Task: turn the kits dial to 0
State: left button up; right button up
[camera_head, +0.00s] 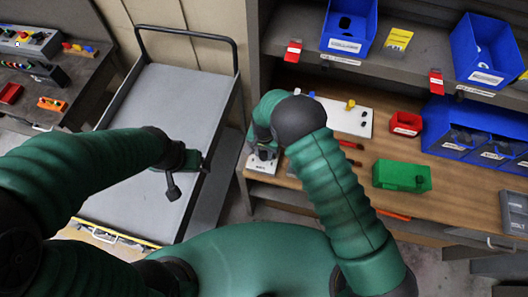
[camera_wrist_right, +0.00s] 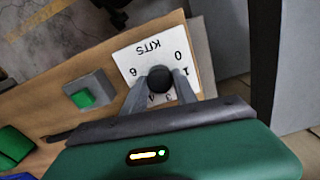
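The kits dial is a round black knob (camera_wrist_right: 159,79) on a white plate (camera_wrist_right: 146,49) marked KITS, with numbers around it including 0, 1 and 6. The plate's edge also shows in the head view (camera_head: 262,166), at the left end of the wooden bench. My right gripper (camera_wrist_right: 160,82) is over the plate with one finger on each side of the knob, and its fingers look closed against it. I cannot make out a pointer on the knob. My left gripper (camera_head: 188,180) is open and empty over the grey cart.
The grey cart (camera_head: 160,100) stands left of the bench (camera_head: 455,185). A grey box with a green button (camera_wrist_right: 86,97) is beside the plate. A green box (camera_head: 401,176), a red bin (camera_head: 406,123) and blue bins (camera_head: 345,27) are further right.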

grip_shut()
